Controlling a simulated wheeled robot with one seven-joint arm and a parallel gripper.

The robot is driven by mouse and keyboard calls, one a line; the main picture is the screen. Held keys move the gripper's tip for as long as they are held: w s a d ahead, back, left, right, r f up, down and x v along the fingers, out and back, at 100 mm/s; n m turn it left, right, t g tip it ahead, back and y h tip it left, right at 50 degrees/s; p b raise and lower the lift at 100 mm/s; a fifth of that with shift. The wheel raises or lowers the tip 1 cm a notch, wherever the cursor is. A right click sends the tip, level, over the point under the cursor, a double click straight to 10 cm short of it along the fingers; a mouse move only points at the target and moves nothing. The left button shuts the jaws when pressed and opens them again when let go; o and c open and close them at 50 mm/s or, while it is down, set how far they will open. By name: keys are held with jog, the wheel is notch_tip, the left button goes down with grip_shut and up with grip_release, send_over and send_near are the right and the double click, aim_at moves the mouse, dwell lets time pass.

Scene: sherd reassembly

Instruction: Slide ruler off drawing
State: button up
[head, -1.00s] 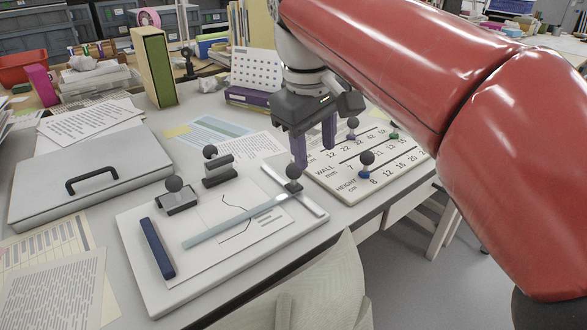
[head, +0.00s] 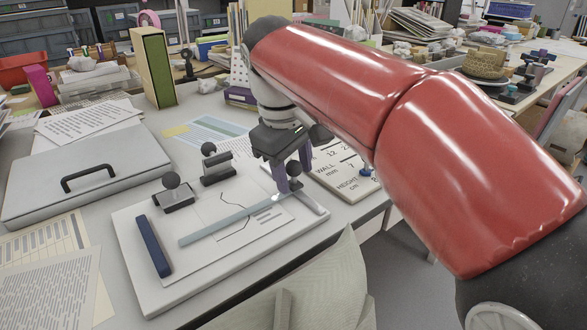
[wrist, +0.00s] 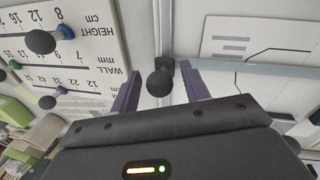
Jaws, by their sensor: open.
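The ruler (head: 225,222) is a pale blue-green strip lying slantwise across the drawing (head: 238,212), a white sheet with a dark bent line on a white board (head: 150,290). A dark ball knob (head: 294,169) stands at the ruler's right end, beside a pale rail (head: 312,203). My gripper (head: 294,181) is open and low at that end. In the wrist view the knob (wrist: 159,83) shows between the two purple fingers (wrist: 161,92), with gaps on both sides. The ruler (wrist: 250,67) runs off to the right there. Contact with the knob is not visible.
A dark blue bar (head: 155,246) lies on the board's left side. Two black knobbed blocks (head: 177,197) (head: 216,168) stand along its back edge. A scale panel marked WALL and HEIGHT (head: 345,172) with knobs lies to the right. A grey case (head: 85,178) lies left.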

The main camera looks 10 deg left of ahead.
grip_shut()
jog(key=shift+s+d+r+b, duration=0.1)
jog(key=shift+s+d+b, duration=0.2)
jog(key=shift+s+d, duration=0.9)
jog(key=shift+s+d+b, duration=0.25)
jog(key=shift+s+d, duration=0.65)
jog(key=shift+d, duration=0.55)
grip_release()
jog(key=shift+d, duration=0.1)
notch_tip(320, 180, up, 8)
jog(key=s+p, duration=0.1)
jog(key=p, duration=0.1)
jog(key=shift+s+a+f, duration=0.15)
jog(key=shift+a+f, duration=0.05)
jog(key=shift+a, duration=0.2)
